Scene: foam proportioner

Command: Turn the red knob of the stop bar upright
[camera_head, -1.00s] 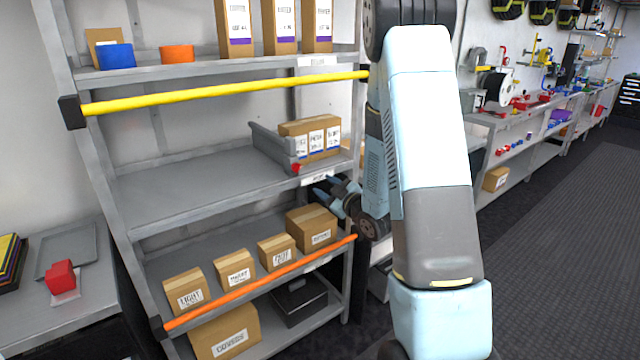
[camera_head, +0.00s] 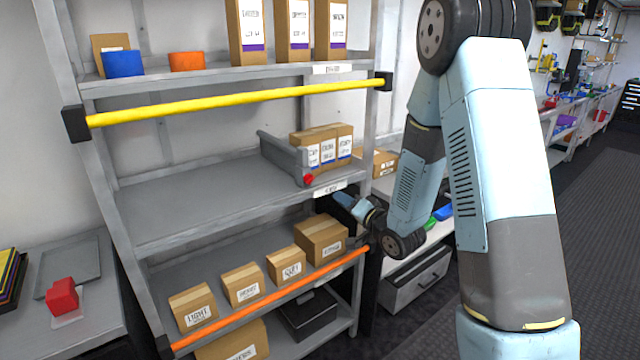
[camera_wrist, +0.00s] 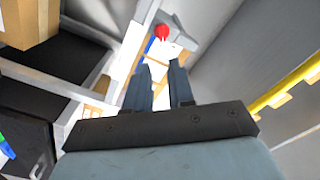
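The stop bar (camera_head: 283,155) is a grey bar lying front to back on the middle shelf, left of several small boxes. Its red knob (camera_head: 308,179) sits at the bar's front end, near the shelf edge. In the wrist view the red knob (camera_wrist: 162,32) shows beyond my fingertips, slightly left of the gap between them. My gripper (camera_head: 345,203) is below and to the right of the knob, under the middle shelf's front edge, apart from it. In the wrist view my gripper (camera_wrist: 163,75) has its two fingers apart with nothing between them.
A yellow bar (camera_head: 235,101) crosses the rack above the middle shelf. An orange bar (camera_head: 270,301) crosses the lower shelf, where several labelled boxes (camera_head: 242,284) stand. The middle shelf (camera_head: 180,205) is bare left of the stop bar.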

